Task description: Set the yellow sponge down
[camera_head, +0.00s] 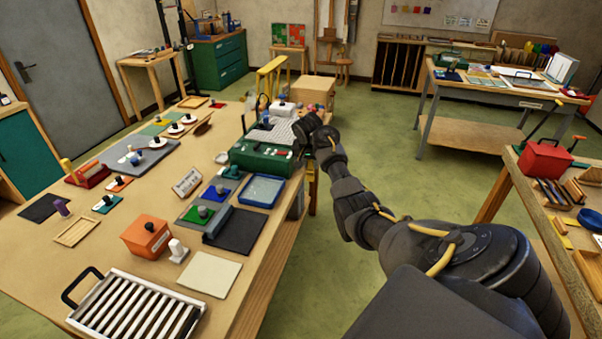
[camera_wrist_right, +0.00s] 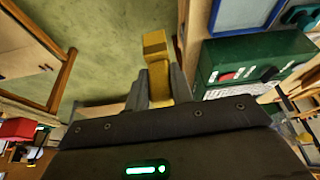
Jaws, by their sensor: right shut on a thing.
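The yellow sponge (camera_wrist_right: 156,62) shows in the right wrist view as a yellow, blocky piece between the two fingers. My right gripper (camera_wrist_right: 159,85) is shut on it. Green floor shows behind the sponge, and the table's edge is just to its right. In the head view my right gripper (camera_head: 306,136) is at the right edge of the long table, beside the green box; I cannot make out the sponge clearly there. My left gripper is not in view.
The green box (camera_head: 262,158) and the blue-rimmed tray (camera_head: 261,191) lie near the table edge beside my right gripper. The long table (camera_head: 262,252) is crowded, with bare wood along its front right. A side bench (camera_head: 497,200) with a red box (camera_head: 543,158) stands at the right.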

